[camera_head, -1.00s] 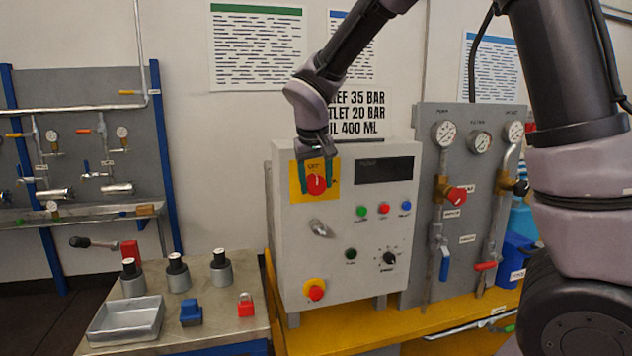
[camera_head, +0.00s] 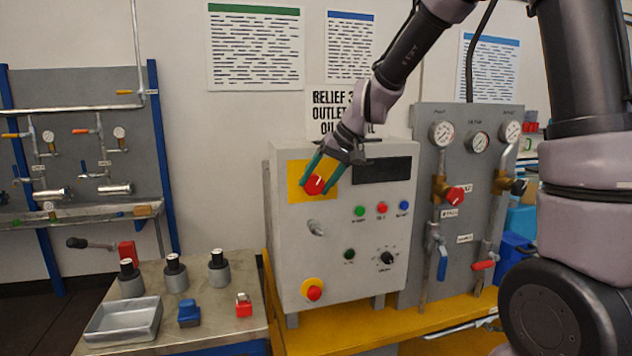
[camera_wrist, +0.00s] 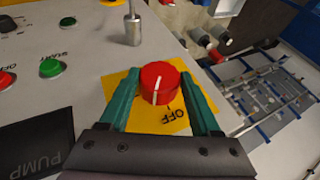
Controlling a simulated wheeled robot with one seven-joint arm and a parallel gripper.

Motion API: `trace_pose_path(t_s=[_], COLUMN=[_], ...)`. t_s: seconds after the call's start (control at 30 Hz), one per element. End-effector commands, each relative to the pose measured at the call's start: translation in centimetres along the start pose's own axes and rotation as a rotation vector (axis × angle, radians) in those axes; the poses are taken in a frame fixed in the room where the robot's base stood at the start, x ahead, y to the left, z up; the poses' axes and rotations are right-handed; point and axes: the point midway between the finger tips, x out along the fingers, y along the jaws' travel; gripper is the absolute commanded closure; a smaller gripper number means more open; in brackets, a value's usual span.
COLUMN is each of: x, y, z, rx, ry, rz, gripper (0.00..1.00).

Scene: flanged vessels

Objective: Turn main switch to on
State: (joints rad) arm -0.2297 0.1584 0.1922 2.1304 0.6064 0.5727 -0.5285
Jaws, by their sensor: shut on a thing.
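The main switch is a red round knob (camera_head: 314,184) with a white line, on a yellow plate (camera_head: 295,170) at the upper left of the grey control box (camera_head: 290,235). My gripper (camera_head: 315,177) reaches it from the upper right, its green fingers on either side of the knob, shut on it. In the wrist view the knob (camera_wrist: 160,83) sits between the two fingers (camera_wrist: 163,80), its white line running roughly along them. The printed word OFF (camera_wrist: 172,115) lies off to the right of that line. The ON label is not visible.
A dark display (camera_head: 382,170) sits right of the switch. Green, red and blue buttons (camera_head: 382,208), a metal-coloured key-like part (camera_head: 316,228), a black dial (camera_head: 387,258) and a red stop button (camera_head: 314,293) are below. A gauge panel (camera_head: 420,150) stands close on the right.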

Motion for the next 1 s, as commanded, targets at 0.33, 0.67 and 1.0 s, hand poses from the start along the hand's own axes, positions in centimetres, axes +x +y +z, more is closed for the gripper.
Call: trace_pose_path(t_s=[0.33, 0.67, 1.0], x=[0.10, 0.37, 0.61], y=[0.85, 1.17, 1.32], z=[0.01, 0.14, 0.30], rx=[0.133, 0.247, 0.331], ry=[0.000, -0.001, -0.002], rz=[-0.290, -0.573, -0.785], gripper=[0.92, 0.92, 0.92])
